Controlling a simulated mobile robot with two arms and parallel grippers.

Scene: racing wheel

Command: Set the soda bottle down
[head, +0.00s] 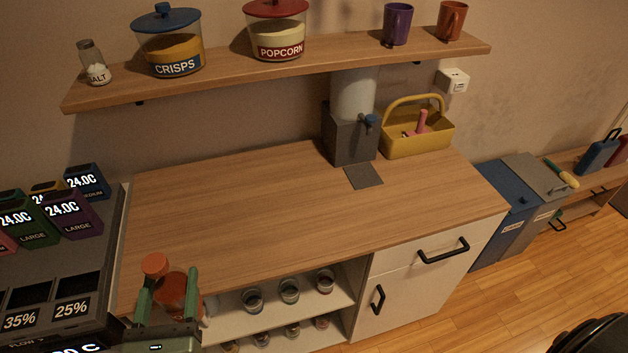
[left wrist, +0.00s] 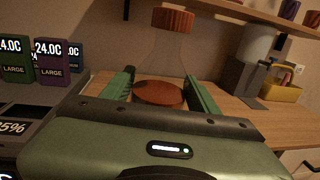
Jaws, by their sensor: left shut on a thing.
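The soda bottle (head: 172,292) has an orange cap, and in the left wrist view its clear upper part (left wrist: 172,50) rises above red-brown liquid. My left gripper (head: 168,291) is shut on the bottle, with a green finger on each side. In the left wrist view the gripper (left wrist: 160,92) holds it roughly upright. In the head view the bottle overlaps the front left corner of the wooden counter (head: 250,210). Its base is hidden behind the gripper, so I cannot tell its height above the counter. My right gripper is not in view.
The counter's middle is clear. A grey dispenser (head: 349,138) and a yellow caddy (head: 418,140) stand at its back right. A dark machine (head: 65,265) with labelled boxes is at left. Glasses (head: 289,291) sit on the shelf below. A wall shelf (head: 280,68) holds jars and mugs.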

